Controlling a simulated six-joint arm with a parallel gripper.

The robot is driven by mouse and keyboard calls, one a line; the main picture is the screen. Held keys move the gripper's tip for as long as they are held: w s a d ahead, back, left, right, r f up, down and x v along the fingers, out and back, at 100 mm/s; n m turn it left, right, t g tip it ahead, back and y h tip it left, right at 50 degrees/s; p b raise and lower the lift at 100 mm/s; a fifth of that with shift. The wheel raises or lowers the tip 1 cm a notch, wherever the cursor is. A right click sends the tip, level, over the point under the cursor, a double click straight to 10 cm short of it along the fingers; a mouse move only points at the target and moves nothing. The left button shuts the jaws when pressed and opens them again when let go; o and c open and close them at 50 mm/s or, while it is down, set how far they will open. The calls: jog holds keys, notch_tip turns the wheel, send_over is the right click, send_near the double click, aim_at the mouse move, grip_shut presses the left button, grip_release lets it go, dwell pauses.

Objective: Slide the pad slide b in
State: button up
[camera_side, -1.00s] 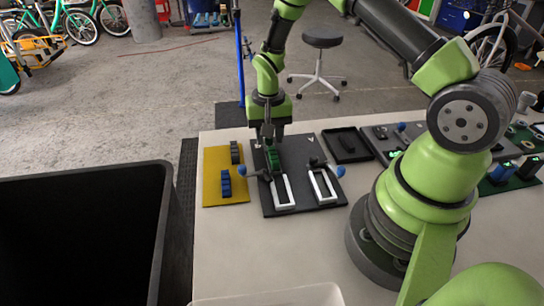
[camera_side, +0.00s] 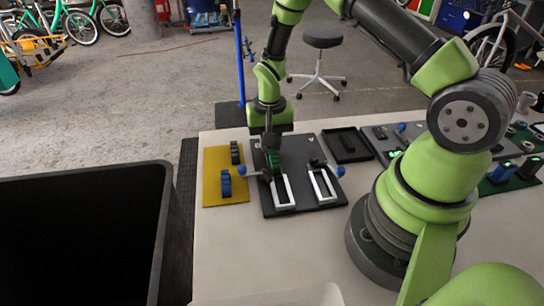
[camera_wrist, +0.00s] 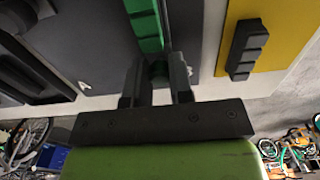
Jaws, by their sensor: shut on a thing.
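The green ridged pad slide (camera_side: 275,163) is in my gripper (camera_side: 272,150), low over the dark plate (camera_side: 294,150). Its near end meets the far end of the left white U-shaped frame (camera_side: 284,193); I cannot tell how far it is inside. In the wrist view the ridged green pad (camera_wrist: 146,25) runs away from my gripper (camera_wrist: 157,78), whose fingers are closed on its near end. A right white frame (camera_side: 322,186) stands beside the left one and looks empty. The task's letter for the pad is not readable.
Blue-knobbed levers (camera_side: 240,170) flank the frames. A black tray (camera_side: 358,155) lies to the right. A large black bin (camera_side: 165,205) stands left of the table.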

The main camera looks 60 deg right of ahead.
aim_at(276, 164)
jog(key=shift+s+a, duration=2.6)
jog(key=shift+a, duration=0.05)
jog(key=o, duration=0.6)
jog(key=shift+o, duration=0.2)
jog(key=shift+r, duration=2.25)
jog(key=w+d+r, duration=0.3)
jog(key=w+d, duration=0.1)
jog(key=shift+d, duration=0.15)
jog(key=shift+w, duration=0.1)
